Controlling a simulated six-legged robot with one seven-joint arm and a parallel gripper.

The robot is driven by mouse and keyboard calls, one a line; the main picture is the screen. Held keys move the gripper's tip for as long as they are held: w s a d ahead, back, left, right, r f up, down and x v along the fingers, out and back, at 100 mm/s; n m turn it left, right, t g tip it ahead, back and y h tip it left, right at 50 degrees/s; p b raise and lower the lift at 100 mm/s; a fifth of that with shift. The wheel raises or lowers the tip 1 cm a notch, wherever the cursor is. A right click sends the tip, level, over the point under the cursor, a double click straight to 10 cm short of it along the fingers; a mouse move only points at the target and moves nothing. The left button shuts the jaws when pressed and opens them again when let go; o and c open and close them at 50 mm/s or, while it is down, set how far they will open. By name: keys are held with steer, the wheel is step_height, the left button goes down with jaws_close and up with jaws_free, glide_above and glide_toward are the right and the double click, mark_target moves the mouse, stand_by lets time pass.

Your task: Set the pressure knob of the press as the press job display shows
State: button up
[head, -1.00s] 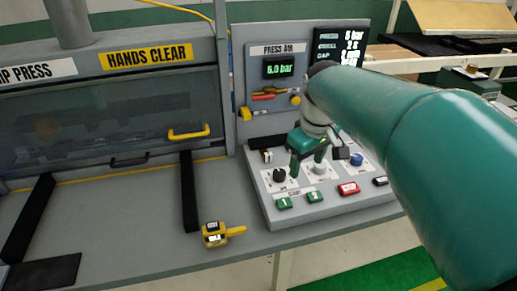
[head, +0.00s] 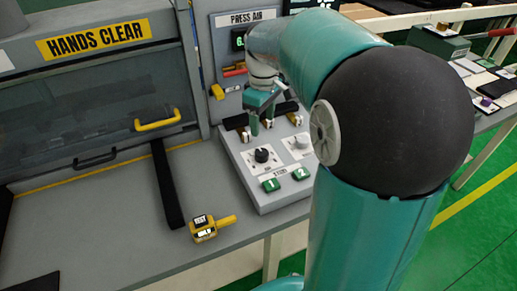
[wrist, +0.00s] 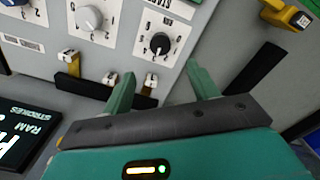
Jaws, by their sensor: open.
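The press control panel (head: 240,168) has a black knob (head: 261,155) on a white dial plate and a grey knob (head: 302,141) to its right. In the wrist view the black knob (wrist: 158,43) lies beyond the gap between my fingertips, apart from them, its dial numbered; the grey knob (wrist: 88,18) is left of it. The labels are too small to tell which is pressure. My gripper (head: 261,126) is open and empty, behind the black knob; its spread fingers also show in the wrist view (wrist: 160,72). The job display is mostly hidden or cropped.
Green buttons 1 (head: 271,185) and 2 (head: 300,174) sit in front of the knobs. Small switches (wrist: 68,55) stand close to my fingers. A yellow tester (head: 203,228) lies on the bench.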

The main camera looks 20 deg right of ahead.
mark_target(263, 152)
step_height(263, 152, down, 12)
steer(key=shift+s, duration=0.1)
stand_by(0.4)
steer(key=c, duration=1)
